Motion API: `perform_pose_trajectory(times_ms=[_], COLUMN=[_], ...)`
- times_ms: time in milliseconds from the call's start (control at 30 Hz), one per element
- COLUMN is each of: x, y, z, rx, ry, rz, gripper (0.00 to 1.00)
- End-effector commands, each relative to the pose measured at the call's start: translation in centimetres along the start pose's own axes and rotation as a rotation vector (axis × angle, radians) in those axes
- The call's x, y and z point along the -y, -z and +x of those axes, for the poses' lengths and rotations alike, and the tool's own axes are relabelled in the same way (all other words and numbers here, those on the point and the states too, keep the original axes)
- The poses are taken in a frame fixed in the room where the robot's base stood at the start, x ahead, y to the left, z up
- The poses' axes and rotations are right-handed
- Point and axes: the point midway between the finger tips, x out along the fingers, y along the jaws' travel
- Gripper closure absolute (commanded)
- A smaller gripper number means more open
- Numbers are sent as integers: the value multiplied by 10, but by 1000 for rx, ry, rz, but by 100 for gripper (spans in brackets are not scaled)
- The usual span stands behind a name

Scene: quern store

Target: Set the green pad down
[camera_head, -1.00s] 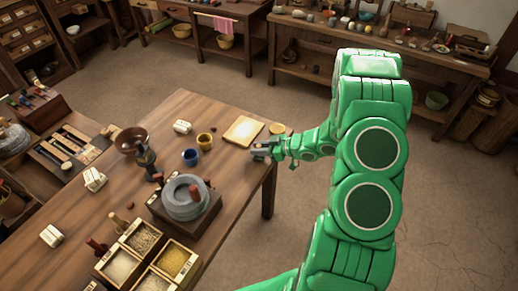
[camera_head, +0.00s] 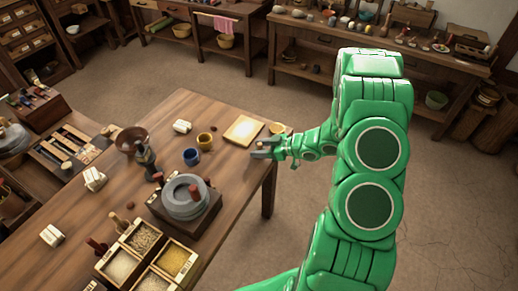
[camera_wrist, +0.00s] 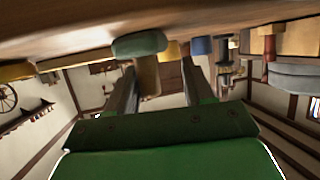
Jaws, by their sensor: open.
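The green pad (camera_wrist: 140,44) shows in the wrist view, where the picture is upside down and the table is at the top. It lies flat against the tabletop, with a tan upright block (camera_wrist: 147,76) on its upper side. My gripper (camera_wrist: 160,75) is open, with one finger on each side of that block and a wide gap towards the right finger. In the head view my gripper (camera_head: 258,147) is at the right edge of the wooden table (camera_head: 110,200). I cannot make out the pad there.
A stone quern (camera_head: 185,197) stands nearer.

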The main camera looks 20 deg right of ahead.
Motion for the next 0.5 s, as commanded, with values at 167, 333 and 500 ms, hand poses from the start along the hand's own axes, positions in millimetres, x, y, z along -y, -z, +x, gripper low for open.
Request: perform_pose_trajectory(times_ms=[167, 333, 500], x=[-1, -1, -1], y=[-1, 0, 0], z=[-20, -40, -61], rx=[2, 0, 1], ry=[-4, -3, -3], rz=[1, 0, -2], gripper=[48, 48, 48])
